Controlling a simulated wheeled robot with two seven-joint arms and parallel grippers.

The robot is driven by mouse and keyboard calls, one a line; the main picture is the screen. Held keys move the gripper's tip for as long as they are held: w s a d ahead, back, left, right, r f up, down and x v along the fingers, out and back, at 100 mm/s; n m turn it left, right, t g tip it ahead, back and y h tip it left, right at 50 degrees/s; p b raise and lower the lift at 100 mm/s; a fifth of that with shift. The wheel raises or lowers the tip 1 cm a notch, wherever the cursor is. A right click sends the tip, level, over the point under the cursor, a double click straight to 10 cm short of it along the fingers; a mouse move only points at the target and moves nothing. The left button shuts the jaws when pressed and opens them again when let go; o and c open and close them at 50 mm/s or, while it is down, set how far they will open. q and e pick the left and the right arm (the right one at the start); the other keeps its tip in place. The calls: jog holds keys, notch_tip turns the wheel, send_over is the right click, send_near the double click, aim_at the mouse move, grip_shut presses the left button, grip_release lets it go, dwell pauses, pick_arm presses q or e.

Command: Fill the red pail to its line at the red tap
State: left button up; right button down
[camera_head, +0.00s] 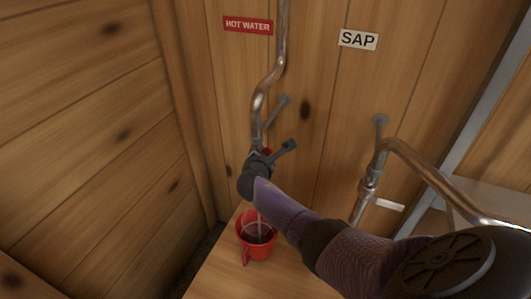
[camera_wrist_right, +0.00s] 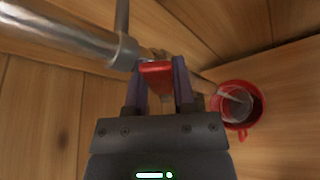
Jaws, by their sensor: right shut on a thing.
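The red pail (camera_head: 261,252) stands upright on the wooden bench below the hot-water pipe. It also shows at the right in the right wrist view (camera_wrist_right: 219,106). A pale stream falls into it, and dark liquid shows inside; I cannot make out its line. My right gripper (camera_head: 262,163) is at the tap above the pail and hides most of it in the head view. In the right wrist view its two fingers (camera_wrist_right: 160,80) are shut on the red tap handle (camera_wrist_right: 155,73). My left gripper is not in view.
A red "HOT WATER" sign (camera_head: 248,26) marks the pipe (camera_head: 270,82) above the tap. To the right, under a "SAP" sign (camera_head: 358,39), is another pipe (camera_head: 415,165) with a pale-handled tap (camera_head: 388,204). A plank wall (camera_head: 85,130) stands close at left.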

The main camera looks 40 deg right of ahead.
dwell(0.4)
jog(key=shift+c, duration=2.2)
grip_release()
jog(key=shift+a+r, duration=0.15)
jog(key=shift+a, duration=0.05)
jog(key=p+v, duration=0.5)
jog(key=v, duration=0.4)
jog(key=shift+s+a, duration=0.2)
jog(key=shift+s, duration=0.05)
